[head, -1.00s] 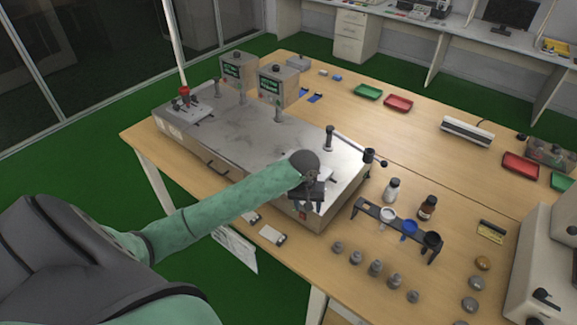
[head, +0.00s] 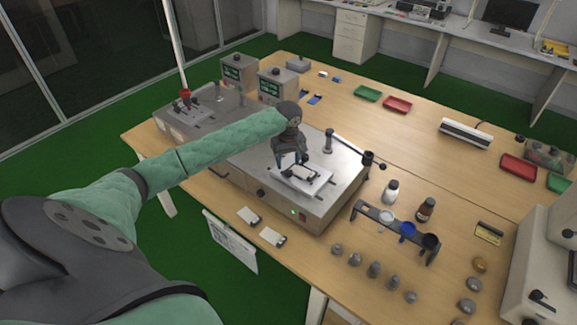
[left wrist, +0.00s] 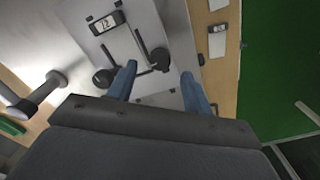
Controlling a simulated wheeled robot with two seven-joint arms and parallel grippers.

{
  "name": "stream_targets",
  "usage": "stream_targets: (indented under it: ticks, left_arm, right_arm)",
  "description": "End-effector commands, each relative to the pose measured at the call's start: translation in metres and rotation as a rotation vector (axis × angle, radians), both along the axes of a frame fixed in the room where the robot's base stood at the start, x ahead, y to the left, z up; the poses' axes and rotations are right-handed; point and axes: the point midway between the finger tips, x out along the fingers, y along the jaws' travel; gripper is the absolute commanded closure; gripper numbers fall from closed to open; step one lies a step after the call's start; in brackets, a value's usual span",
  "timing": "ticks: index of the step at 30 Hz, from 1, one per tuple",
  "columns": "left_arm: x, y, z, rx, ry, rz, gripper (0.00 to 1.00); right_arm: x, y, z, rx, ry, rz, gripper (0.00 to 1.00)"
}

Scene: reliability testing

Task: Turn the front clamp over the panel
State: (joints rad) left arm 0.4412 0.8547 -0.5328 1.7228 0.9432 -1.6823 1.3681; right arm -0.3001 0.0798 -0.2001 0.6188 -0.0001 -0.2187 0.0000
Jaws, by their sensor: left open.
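A pale panel (head: 316,184) lies on a small fixture at the front right end of the grey test bench. Dark clamps (left wrist: 160,60) with round knobs and thin bars sit on it; a second knob (left wrist: 104,78) shows to the left in the left wrist view. I cannot tell for sure which clamp is the front one. My left gripper (head: 290,159) is above the panel's back left side, pointing down, open and empty. In the left wrist view its blue fingertips (left wrist: 158,74) stand on either side of one knob; contact cannot be told. My right gripper is out of view.
A post with a long lever (head: 345,146) stands right behind the panel. A rack of cups (head: 384,217), bottles (head: 425,209) and several grey weights (head: 375,270) stand to the right. Two display boxes (head: 272,86) stand at the back of the bench.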

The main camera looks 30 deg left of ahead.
Motion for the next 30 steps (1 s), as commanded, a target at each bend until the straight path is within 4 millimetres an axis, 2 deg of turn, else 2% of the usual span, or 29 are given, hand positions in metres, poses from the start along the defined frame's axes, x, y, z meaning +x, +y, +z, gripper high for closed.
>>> stream_targets:
  ticks: [1, 9, 20, 27, 30]
  left_arm:
    - [-0.001, 0.0, -0.004, 0.0, 0.003, 0.001, 0.5]
    - [0.0, -0.001, -0.034, -0.001, 0.001, -0.001, 0.5]
    - [0.0, -0.001, -0.04, -0.001, -0.001, -0.002, 0.5]
    - [0.0, -0.001, -0.04, 0.0, 0.0, -0.002, 0.94]
    - [0.0, -0.001, -0.04, 0.0, 0.0, -0.003, 0.94]
  right_arm:
    - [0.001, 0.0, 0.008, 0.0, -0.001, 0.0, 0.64]
    - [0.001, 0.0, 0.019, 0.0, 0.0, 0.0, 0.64]
    - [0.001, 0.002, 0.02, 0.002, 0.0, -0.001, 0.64]
    - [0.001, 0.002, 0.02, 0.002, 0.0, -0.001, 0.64]
    - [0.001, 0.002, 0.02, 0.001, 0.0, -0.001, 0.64]
